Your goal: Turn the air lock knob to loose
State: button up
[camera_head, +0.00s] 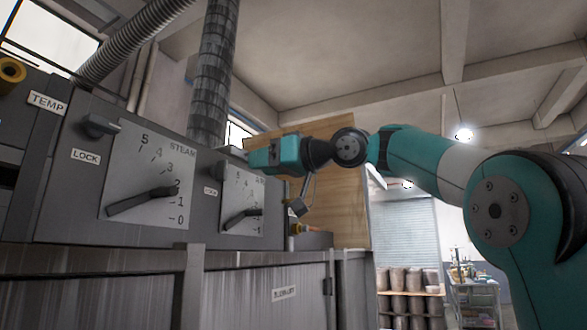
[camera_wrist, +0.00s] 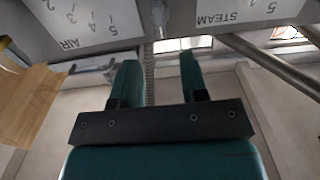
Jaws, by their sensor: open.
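The grey control panel carries a STEAM dial (camera_head: 145,190) on the left and an AIR dial (camera_head: 242,208) on the right. The air lock label (camera_head: 210,191) sits at the left of the AIR dial. In the wrist view, a small grey knob (camera_wrist: 160,12), apparently the air lock knob, shows between the AIR and STEAM plates, ahead of the fingers. My teal gripper (camera_head: 240,152) is above the AIR dial. Its two fingers (camera_wrist: 159,62) are apart and empty, with the knob beyond their tips.
The steam lock knob (camera_head: 100,125) sticks out at upper left, above its LOCK label (camera_head: 86,157). A ribbed duct (camera_head: 212,75) rises behind the panel. A wooden board (camera_head: 335,215) stands at the right. Room air is open below and right of my arm.

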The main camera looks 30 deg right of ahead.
jog(key=v, duration=0.7)
jog(key=shift+b, duration=0.4)
jog(key=s+a+f+m+g+h, duration=0.1)
jog(key=a+f+g, duration=0.4)
jog(key=f, duration=0.8)
jog(key=a+f+m+g, duration=0.1)
jog(key=a+f+g, duration=0.1)
jog(key=a+f, duration=0.75)
jog(key=s+f+n+g+h, duration=0.1)
jog(key=s+f+g, duration=0.3)
jog(key=s+f, duration=0.6)
jog(key=s+f+n+g+h, duration=0.1)
jog(key=s+f+g, duration=0.3)
jog(key=s+f, duration=0.6)
notch_tip(320, 180, down, 6)
jog(key=shift+s+a+f+n+g+h, duration=0.1)
jog(key=shift+s+a+n+g+h, duration=0.25)
jog(key=shift+h, duration=0.55)
jog(key=shift+o, duration=0.3)
